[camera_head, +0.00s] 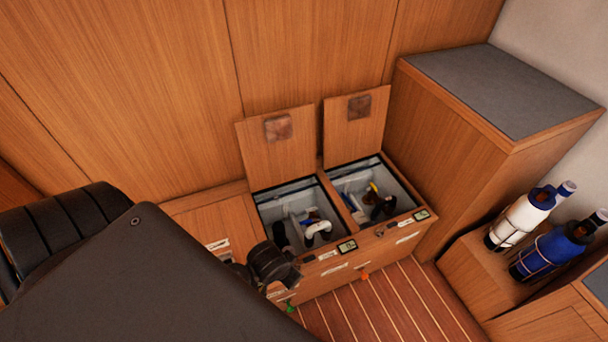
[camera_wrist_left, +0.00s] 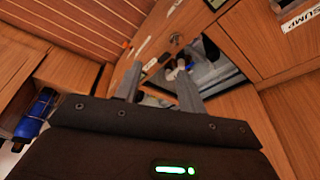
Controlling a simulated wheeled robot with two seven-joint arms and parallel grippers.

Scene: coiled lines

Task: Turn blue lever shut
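Two lockers stand open with lids raised. In the left locker (camera_head: 262,203) a white bent pipe (camera_head: 318,230) shows, with a small blue patch beside it that may be the blue lever (camera_head: 312,213); its angle is too small to read. The right locker (camera_head: 402,184) holds dark fittings and a yellow handle (camera_head: 373,187). My left gripper (camera_wrist_left: 160,70) has two grey fingers spread apart with nothing visible between them, pointing toward a locker opening. In the head view its dark body is over the front left of the left locker. My right gripper is not visible.
A wooden cabinet with a grey top (camera_head: 505,85) stands at the right. A white bottle (camera_head: 520,218) and a blue bottle (camera_head: 552,250) stand on a low ledge. The striped floor (camera_head: 385,305) is clear. My dark arm hides the lower left.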

